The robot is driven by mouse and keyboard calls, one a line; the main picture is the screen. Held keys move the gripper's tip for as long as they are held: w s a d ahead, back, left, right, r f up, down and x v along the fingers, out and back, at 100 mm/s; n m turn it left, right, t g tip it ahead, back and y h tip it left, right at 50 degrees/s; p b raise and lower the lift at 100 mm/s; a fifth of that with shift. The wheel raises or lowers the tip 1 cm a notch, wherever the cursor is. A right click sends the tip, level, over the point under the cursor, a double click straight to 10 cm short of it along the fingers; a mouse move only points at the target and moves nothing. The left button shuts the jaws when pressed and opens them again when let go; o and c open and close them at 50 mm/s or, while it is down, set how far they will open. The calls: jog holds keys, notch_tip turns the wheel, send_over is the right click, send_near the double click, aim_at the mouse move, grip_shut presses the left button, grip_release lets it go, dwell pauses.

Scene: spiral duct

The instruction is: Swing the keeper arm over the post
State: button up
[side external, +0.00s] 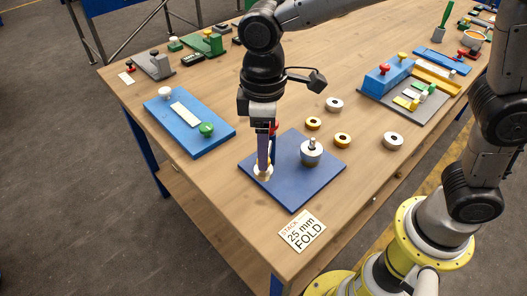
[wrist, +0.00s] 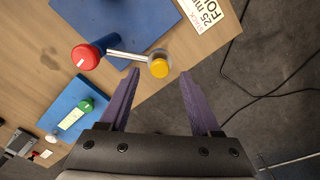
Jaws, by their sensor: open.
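The blue base plate (side external: 290,192) carries a silver post (side external: 312,150) at its right, with a grey round body around its foot. The keeper arm is a thin silver bar (wrist: 127,54) in the wrist view. It runs from a blue pillar with a red cap (wrist: 85,57) to a yellow-topped pale end knob (wrist: 159,67). My gripper (side external: 263,165) is low over the left part of the plate, its purple fingers partly hiding the keeper arm. In the wrist view my gripper (wrist: 160,88) is open, and the yellow knob shows just beyond the gap between the fingertips, not clasped.
A blue board (side external: 190,140) with a green knob lies left of the plate. Several loose rings (side external: 342,140) lie right and behind. A sign card (side external: 302,231) lies at the near table edge. A grey fixture with a blue block (side external: 388,78) stands farther right.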

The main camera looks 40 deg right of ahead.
jog(key=shift+f, duration=1.2)
grip_shut()
dwell(0.6)
